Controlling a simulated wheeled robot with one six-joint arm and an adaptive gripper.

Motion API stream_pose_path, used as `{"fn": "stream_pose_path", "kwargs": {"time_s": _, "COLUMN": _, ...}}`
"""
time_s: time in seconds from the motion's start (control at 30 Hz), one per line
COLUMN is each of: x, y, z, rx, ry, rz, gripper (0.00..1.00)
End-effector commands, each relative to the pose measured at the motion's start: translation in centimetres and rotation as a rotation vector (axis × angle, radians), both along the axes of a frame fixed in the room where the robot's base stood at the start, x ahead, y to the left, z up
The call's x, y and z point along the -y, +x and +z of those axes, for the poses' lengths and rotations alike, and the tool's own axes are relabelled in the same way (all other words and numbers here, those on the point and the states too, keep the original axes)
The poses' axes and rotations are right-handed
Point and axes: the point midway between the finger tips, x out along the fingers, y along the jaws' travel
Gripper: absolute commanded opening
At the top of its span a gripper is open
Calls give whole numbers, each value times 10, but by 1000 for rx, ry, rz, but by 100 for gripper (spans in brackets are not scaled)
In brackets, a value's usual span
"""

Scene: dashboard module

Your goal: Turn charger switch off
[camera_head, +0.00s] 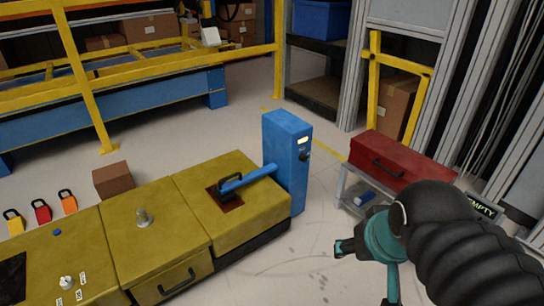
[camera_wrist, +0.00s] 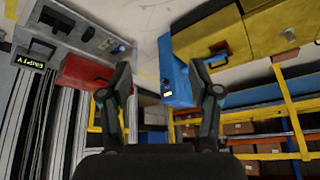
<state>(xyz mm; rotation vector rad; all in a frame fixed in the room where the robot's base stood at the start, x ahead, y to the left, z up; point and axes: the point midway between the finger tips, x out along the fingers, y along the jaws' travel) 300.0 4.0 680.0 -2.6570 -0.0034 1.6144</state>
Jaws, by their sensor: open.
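The charger is an upright blue box (camera_head: 287,165) standing at the right end of the yellow modules. Its right-hand face has a small lit panel (camera_head: 303,140) and a dark knob-like switch (camera_head: 304,155) below it; the switch's setting is too small to tell. A blue arm (camera_head: 250,178) runs from the charger to a black-handled plug on the nearest yellow module. My gripper (camera_head: 365,273) is open and empty, in front and to the right of the charger, apart from it. In the wrist view, the blue charger (camera_wrist: 175,82) appears upside down between the open fingers (camera_wrist: 160,93).
A red toolbox (camera_head: 400,160) sits on a grey cart (camera_head: 345,190) to the right. Yellow modules (camera_head: 160,205) fill the left foreground, with padlocks (camera_head: 40,210) behind them. A yellow railing (camera_head: 90,90) stands at the back. Floor between charger and cart is clear.

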Motion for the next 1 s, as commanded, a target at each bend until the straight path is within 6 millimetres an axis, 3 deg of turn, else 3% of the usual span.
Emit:
{"fn": "stream_pose_path", "kwargs": {"time_s": 0.17, "x": -17, "y": 27, "z": 0, "rx": -85, "ry": 149, "rz": -92, "gripper": 63}}
{"fn": "stream_pose_path", "kwargs": {"time_s": 0.47, "x": -64, "y": 107, "z": -3, "rx": -293, "ry": 533, "rz": -323, "gripper": 63}}
{"fn": "stream_pose_path", "kwargs": {"time_s": 0.73, "x": -87, "y": 195, "z": -15, "rx": -470, "ry": 875, "rz": -564, "gripper": 63}}
{"fn": "stream_pose_path", "kwargs": {"time_s": 1.0, "x": -89, "y": 293, "z": -43, "rx": -636, "ry": 1215, "rz": -816, "gripper": 63}}
